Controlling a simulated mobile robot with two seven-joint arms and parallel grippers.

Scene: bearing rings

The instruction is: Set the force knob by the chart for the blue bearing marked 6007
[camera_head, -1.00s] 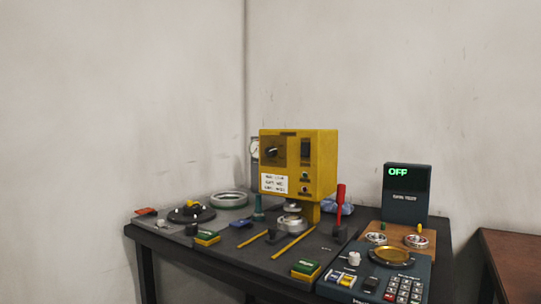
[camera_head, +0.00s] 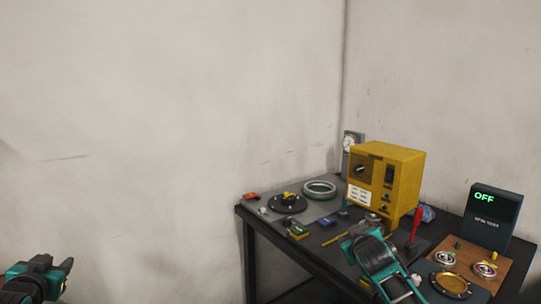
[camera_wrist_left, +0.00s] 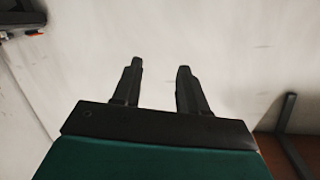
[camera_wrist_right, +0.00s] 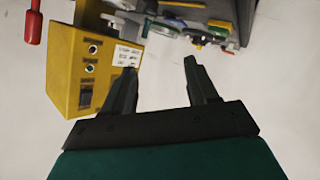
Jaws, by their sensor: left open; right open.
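The yellow press box (camera_head: 388,175) stands on the dark table. Its dark round force knob (camera_head: 362,169) is at the upper left of its front, with a white printed chart (camera_head: 359,195) below; the print is too small to read. In the right wrist view the chart (camera_wrist_right: 128,56) shows upside down and the knob cannot be made out. My right gripper (camera_wrist_right: 162,68) is open and empty, in front of the press. My left gripper (camera_head: 70,266) is open and empty at lower left, away from the table; its parted fingers show in the left wrist view (camera_wrist_left: 159,68). I cannot pick out a blue 6007 bearing.
A green-edged ring (camera_head: 319,190) and a dark round plate (camera_head: 287,204) lie at the table's left. A red-handled lever (camera_head: 415,225) stands right of the press. The spin tester display (camera_head: 492,215) reads OFF. A dial gauge (camera_head: 350,142) is behind.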

